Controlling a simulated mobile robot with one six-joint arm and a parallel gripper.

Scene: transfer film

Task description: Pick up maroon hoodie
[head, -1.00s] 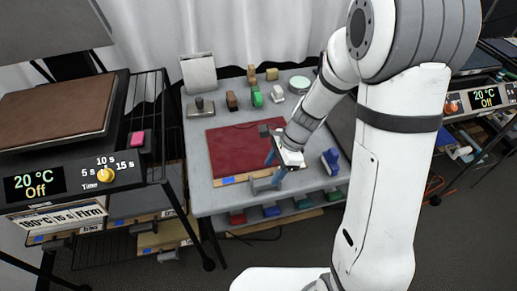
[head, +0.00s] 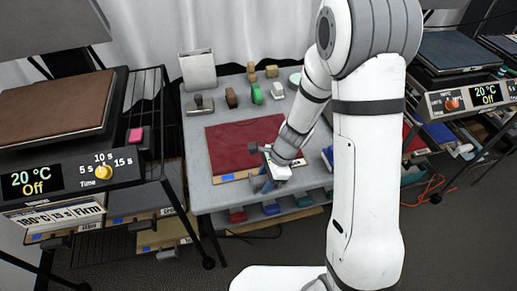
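A flat maroon cloth piece (head: 232,143) lies on the grey table (head: 200,187); it looks like the maroon hoodie, but its garment shape cannot be made out. A pale wooden strip with a blue label shows along its front edge. My gripper (head: 264,184) is at the cloth's front right corner, near the table's front edge, pointing down. My wrist and forearm hide the cloth's right side. The fingers are small and partly hidden, so their opening and any contact with the cloth cannot be told.
Several small blocks and stamps, among them a green one (head: 257,94), stand along the table's back. A blue item (head: 327,157) is right of my wrist. Heat presses flank the table: a brown-topped one (head: 55,110) left, a dark one (head: 455,50) right. Coloured items lie on shelves below.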

